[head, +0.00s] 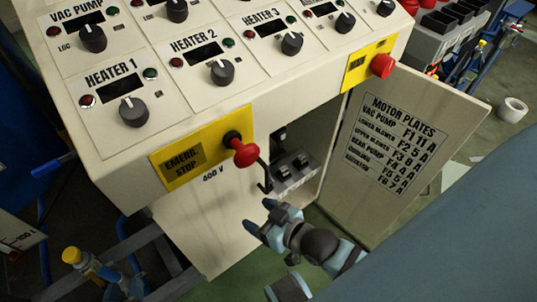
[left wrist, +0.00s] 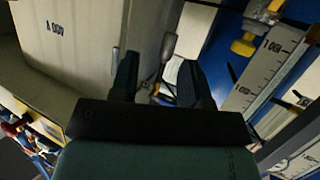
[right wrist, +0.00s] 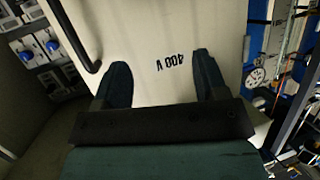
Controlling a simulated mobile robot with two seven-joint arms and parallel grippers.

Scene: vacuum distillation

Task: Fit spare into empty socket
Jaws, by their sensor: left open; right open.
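My right gripper (head: 263,218) is in front of the open cabinet below the control panel, apart from the sockets. In the right wrist view, its open, empty fingers (right wrist: 161,68) face the white panel marked 400 V. A grey socket block (head: 293,172) with dark slots sits inside the cabinet. In the right wrist view, grey units with blue round parts (right wrist: 40,50) show at the left. My left gripper (left wrist: 158,72) is open, seen only in its wrist view; a small pale object lies beyond its fingers, unclear. I cannot pick out the spare or tell which socket is empty.
A black handle (head: 264,175) and red emergency stop (head: 244,152) project near the opening. The cabinet door (head: 400,160), listing motor plates, stands open to the right. A yellow-capped part (head: 72,255) and metal frame are at lower left. Green floor shows below.

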